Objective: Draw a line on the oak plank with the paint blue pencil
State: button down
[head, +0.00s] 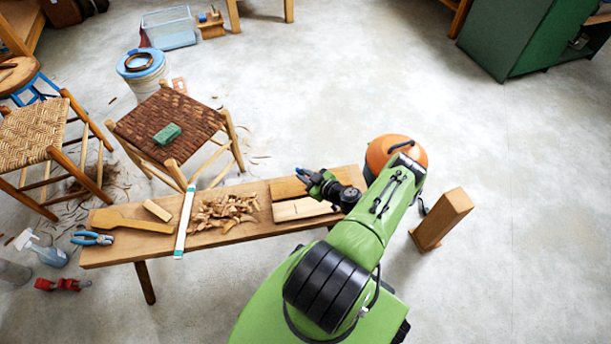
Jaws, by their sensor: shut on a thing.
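My gripper (308,178) is over the right part of the long wooden bench (255,232), above two boards lying side by side. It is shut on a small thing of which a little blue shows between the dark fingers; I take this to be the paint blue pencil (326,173). Its tip is hidden, and I cannot tell whether it touches wood. The nearer board is a pale plank (300,209); the farther one is a more orange board (285,189), partly covered by the gripper. I cannot tell which is the oak plank. No drawn line is visible on either.
Wood shavings (222,212), a long pale ruler (185,222), wooden pieces (135,223) and blue pliers (92,238) lie on the bench. A woven stool (170,120) stands behind it. A wooden block (441,219) stands at the right.

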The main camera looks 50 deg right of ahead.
jog(key=shift+f, duration=0.15)
jog(key=shift+w, duration=0.1)
jog(key=shift+w+d+f+b, duration=0.1)
jog(key=shift+w+d+b, duration=1.05)
jog(key=shift+w+b, duration=0.25)
jog(key=shift+s, duration=0.1)
notch_tip(320, 180, up, 6)
jog(key=p, duration=0.5)
